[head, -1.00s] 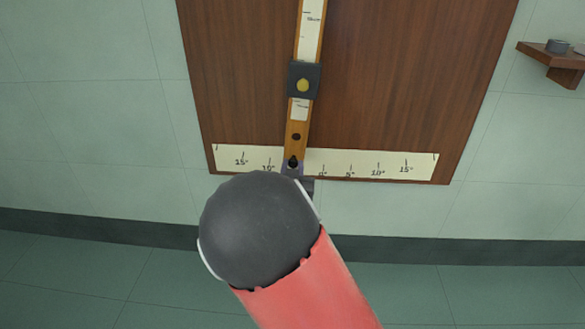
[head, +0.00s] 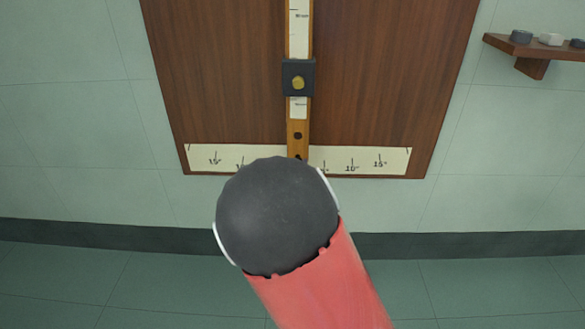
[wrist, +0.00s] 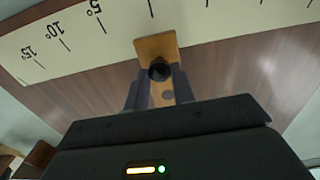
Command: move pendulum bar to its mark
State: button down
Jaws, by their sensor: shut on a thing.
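The pendulum bar (head: 297,130) is a narrow wooden strip with white scale strips. It hangs nearly upright on a dark wood board, and a dark block with a brass knob (head: 298,82) is fixed on it. In the head view its lower end is hidden behind my arm. In the wrist view the bar's end (wrist: 153,46) has a dark peg (wrist: 159,71), and my gripper (wrist: 158,80) is shut on the bar there. The bar's tip points close to the line beside 5° on the angle scale (wrist: 110,32); that line's label is not visible.
The board (head: 220,90) hangs on a pale green tiled wall, with the angle scale (head: 395,161) along its lower edge. A small wooden shelf (head: 530,52) with several small objects is at the upper right. The floor below looks clear.

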jog(key=c, duration=1.2)
grip_release()
jog(key=s, duration=0.8)
jog(key=shift+a, duration=0.15)
jog(key=shift+w, duration=0.1)
